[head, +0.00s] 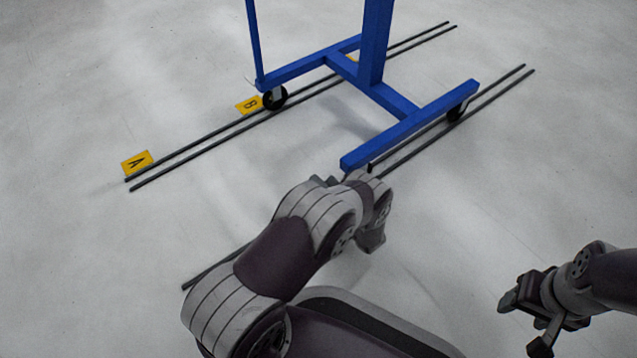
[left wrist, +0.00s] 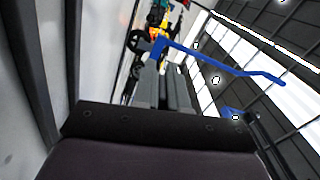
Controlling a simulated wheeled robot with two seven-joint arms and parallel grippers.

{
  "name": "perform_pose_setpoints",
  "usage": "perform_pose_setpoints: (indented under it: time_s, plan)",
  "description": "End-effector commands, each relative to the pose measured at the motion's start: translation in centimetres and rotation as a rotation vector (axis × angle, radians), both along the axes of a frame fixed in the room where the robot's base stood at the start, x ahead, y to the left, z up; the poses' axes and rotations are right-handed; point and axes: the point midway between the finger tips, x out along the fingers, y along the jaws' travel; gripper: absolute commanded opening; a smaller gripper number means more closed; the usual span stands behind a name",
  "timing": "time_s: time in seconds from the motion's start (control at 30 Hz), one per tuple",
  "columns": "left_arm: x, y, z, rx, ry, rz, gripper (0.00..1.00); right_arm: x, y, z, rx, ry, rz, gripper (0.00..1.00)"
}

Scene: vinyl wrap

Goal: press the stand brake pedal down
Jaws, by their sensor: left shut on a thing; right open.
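The blue stand (head: 405,138) stands on small wheels over the floor rails, with its uprights rising out of the top of the head view. In the left wrist view a blue bar (left wrist: 225,64) of similar colour crosses beyond my fingers. I cannot make out the brake pedal in either view. My left arm reaches to the near end of the stand's right leg; its fingertips are hidden in the head view. In the left wrist view my left gripper (left wrist: 165,88) is shut, and what it holds is unclear. My right gripper (head: 530,314) is open and empty at the lower right.
Two pairs of dark rails (head: 215,133) run diagonally over the pale floor. Yellow markers A (head: 137,163) and B (head: 249,105) lie beside the left pair. The floor between the stand and my right gripper is clear. An orange-yellow thing (left wrist: 160,22) shows in the left wrist view.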

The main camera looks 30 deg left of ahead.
Motion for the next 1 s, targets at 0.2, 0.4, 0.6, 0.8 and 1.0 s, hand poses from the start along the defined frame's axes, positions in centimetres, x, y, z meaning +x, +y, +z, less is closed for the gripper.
perform_pose_setpoints:
  time_s: [0.2, 0.4, 0.6, 0.8, 1.0]
  plan:
    - [0.07, -0.06, -0.29, -0.021, -0.049, -0.001, 0.0, 0.0, 0.0, 0.0, 0.0, 0.0, 0.0, 0.57]
    - [0.08, -0.06, -0.36, -0.026, -0.06, -0.001, 0.0, 0.0, 0.0, -0.01, 0.0, 0.0, 0.0, 0.57]
    - [0.09, -0.07, -0.37, -0.026, -0.06, -0.001, 0.0, 0.0, 0.0, -0.01, 0.0, 0.0, 0.0, 0.57]
    - [0.08, -0.06, -0.36, -0.026, -0.06, -0.001, 0.33, 0.0, 0.0, -0.01, 0.0, 0.0, 0.0, 0.57]
    - [0.08, -0.1, -0.3, -0.024, -0.059, -0.001, 0.33, 0.01, 0.0, 0.04, 0.0, 0.0, 0.0, 0.57]
